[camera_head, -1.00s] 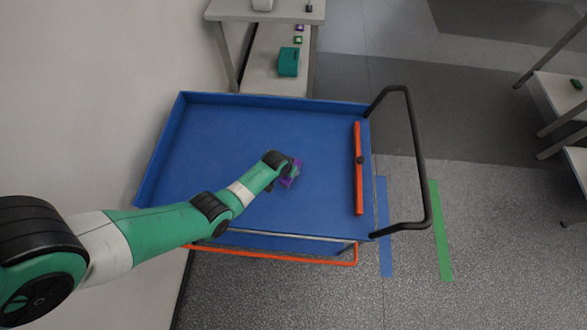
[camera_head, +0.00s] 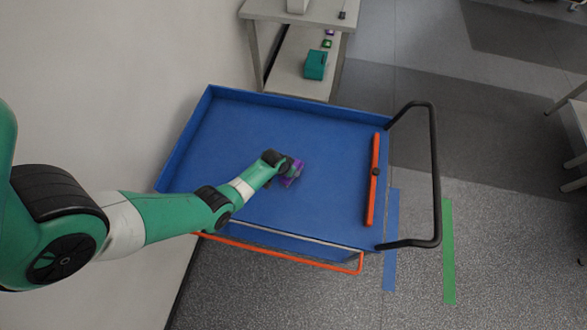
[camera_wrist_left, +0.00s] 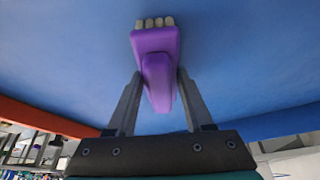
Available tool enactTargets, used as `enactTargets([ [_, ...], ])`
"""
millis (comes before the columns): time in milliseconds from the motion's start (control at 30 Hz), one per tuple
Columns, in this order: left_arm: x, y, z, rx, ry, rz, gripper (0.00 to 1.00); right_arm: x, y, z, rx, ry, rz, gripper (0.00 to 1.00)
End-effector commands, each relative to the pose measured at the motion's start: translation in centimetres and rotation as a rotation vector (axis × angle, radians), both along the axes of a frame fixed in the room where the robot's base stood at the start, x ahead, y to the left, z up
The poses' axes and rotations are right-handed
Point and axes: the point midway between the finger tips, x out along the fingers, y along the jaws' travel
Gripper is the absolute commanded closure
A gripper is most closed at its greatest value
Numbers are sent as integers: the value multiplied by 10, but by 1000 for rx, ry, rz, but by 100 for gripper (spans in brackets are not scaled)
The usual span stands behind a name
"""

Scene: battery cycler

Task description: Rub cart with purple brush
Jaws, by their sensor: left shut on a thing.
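The blue cart (camera_head: 240,125) has a shallow tray top, a black handle (camera_head: 436,170) on the right and an orange bar (camera_head: 373,180) near its right end. My left gripper (camera_head: 289,178) is over the middle of the tray, shut on the purple brush (camera_head: 292,181). In the left wrist view the purple brush (camera_wrist_left: 155,65) sits between the two grey fingers of my left gripper (camera_wrist_left: 158,92). Its pale bristles point at the blue surface. I cannot tell whether they touch it. My right gripper is not in view.
A grey table (camera_head: 300,18) with a lower shelf stands behind the cart, with a teal box (camera_head: 315,65) on the shelf. A wall is at the left. Open floor with blue (camera_head: 391,240) and green (camera_head: 448,250) tape strips lies to the right.

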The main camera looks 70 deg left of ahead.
Motion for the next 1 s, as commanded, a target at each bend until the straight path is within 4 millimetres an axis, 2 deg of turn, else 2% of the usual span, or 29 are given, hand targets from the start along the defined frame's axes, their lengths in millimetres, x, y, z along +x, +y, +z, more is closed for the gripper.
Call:
enactTargets([
  [167,0,0,6,-1,2,0,100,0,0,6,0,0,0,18],
  [600,1,0,59,1,-1,0,100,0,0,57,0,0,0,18],
  [1000,1,0,62,1,-1,0,100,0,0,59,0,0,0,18],
])
